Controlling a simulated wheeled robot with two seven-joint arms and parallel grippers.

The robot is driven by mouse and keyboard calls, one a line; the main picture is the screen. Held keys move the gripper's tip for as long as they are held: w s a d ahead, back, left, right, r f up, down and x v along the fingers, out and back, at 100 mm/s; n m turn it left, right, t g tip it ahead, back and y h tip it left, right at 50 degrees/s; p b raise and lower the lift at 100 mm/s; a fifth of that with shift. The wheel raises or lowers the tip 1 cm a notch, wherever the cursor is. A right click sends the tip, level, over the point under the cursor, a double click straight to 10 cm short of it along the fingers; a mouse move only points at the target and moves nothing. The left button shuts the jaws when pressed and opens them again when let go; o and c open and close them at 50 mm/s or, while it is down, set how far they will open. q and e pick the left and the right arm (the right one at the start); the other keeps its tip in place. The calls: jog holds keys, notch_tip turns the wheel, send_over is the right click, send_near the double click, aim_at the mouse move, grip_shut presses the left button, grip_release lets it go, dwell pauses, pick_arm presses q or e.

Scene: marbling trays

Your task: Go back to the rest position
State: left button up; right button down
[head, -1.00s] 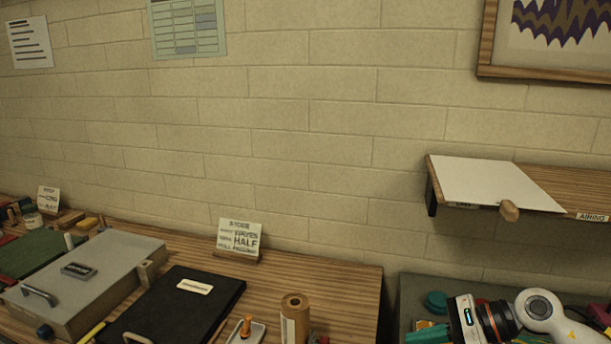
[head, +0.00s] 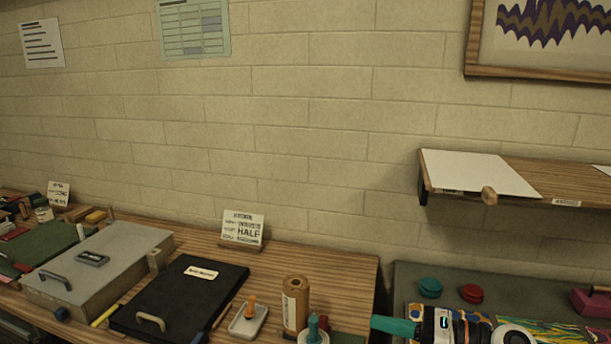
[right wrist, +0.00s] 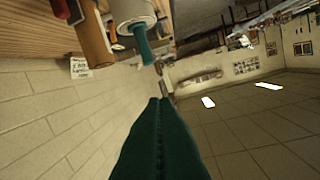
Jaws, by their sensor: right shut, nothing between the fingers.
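My right gripper (head: 378,322) shows at the bottom right of the head view, its teal fingers pressed together and pointing left. Nothing is between them. It is near the gap between the wooden table and the grey-topped bench, low in the picture. In the right wrist view the closed dark teal fingers (right wrist: 160,100) reach up from the bottom edge, with the block wall to the left and the tiled floor to the right. My left gripper is not in view.
The wooden table (head: 318,265) holds a grey case (head: 125,250), a black case (head: 165,312), a brown roll (head: 296,300) and a small tray (head: 262,321). The grey bench (head: 520,278) has round lids (head: 471,292). A wall shelf (head: 560,185) carries a white sheet (head: 475,170).

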jog(key=s+d+f+n+t+h, duration=0.35)
jog(key=f+n+h, duration=0.4)
jog(key=n, duration=1.05)
jog(key=s+d+f+n+t+h, duration=0.45)
jog(key=n+h, duration=0.45)
jog(key=n, duration=0.8)
jog(key=s+a+f+m+g+y, duration=0.1)
jog(key=s+f+m+g, duration=0.4)
jog(key=s, duration=0.4)
jog(key=s+a+f+m+g, duration=0.1)
jog(key=s+f+m+g, duration=0.1)
jog(key=s+f+g, duration=0.55)
notch_tip(320, 180, down, 28)
jog(key=s+b, duration=0.2)
jog(key=b, duration=0.3)
pick_arm(q)
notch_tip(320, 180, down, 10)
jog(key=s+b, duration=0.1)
jog(key=b, duration=0.4)
pick_arm(e)
jog(key=s+d+f, duration=0.1)
jog(key=s+f, duration=0.7)
jog(key=f, duration=0.3)
jog(key=s+d+f+g, duration=0.1)
jog(key=s+d+f, duration=0.1)
jog(key=s+f, duration=0.6)
notch_tip(320, 180, down, 4)
jog(key=shift+s+d+r+n, duration=0.25)
jog(key=shift+s+n, duration=0.05)
jog(key=shift+s, duration=0.1)
